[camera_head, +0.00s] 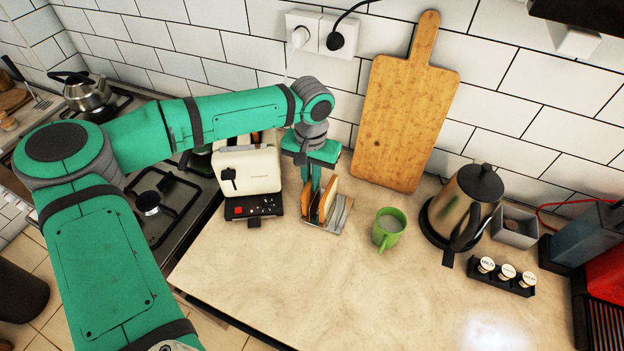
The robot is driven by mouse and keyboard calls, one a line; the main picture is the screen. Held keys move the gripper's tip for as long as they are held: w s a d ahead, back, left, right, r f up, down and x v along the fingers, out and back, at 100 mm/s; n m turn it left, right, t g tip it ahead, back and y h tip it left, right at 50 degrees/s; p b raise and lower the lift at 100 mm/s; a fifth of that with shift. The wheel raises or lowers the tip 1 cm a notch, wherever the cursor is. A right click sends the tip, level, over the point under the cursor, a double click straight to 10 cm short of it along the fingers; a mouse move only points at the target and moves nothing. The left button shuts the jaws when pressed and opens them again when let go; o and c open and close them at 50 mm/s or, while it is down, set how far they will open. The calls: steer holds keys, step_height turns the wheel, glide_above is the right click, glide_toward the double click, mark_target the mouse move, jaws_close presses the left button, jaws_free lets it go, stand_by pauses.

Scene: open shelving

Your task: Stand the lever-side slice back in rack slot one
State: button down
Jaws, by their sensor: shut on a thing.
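The cream toaster (250,170) stands on the counter, with its dark lever and black control panel facing the front. Just right of it is a small metal toast rack (341,216) with upright dividers. A browned slice (307,200) is upright at the rack's left end, under my gripper (313,186). My gripper points down and is shut on this slice; its fingers partly hide it. Another slice (328,198) stands upright to the right, in the rack. I cannot tell whether the held slice's lower edge touches the rack floor.
A green mug (388,229) stands close right of the rack. A kettle (464,206), a block of labelled knobs (503,275) and a grey box (514,228) are farther right. A wooden board (403,118) leans on the wall behind. The front counter (330,295) is clear.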

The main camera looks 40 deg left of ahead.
steer(key=shift+d+f, duration=0.1)
steer(key=c, duration=1.8)
jaws_free()
steer(key=shift+c, duration=0.2)
step_height(320, 180, up, 12)
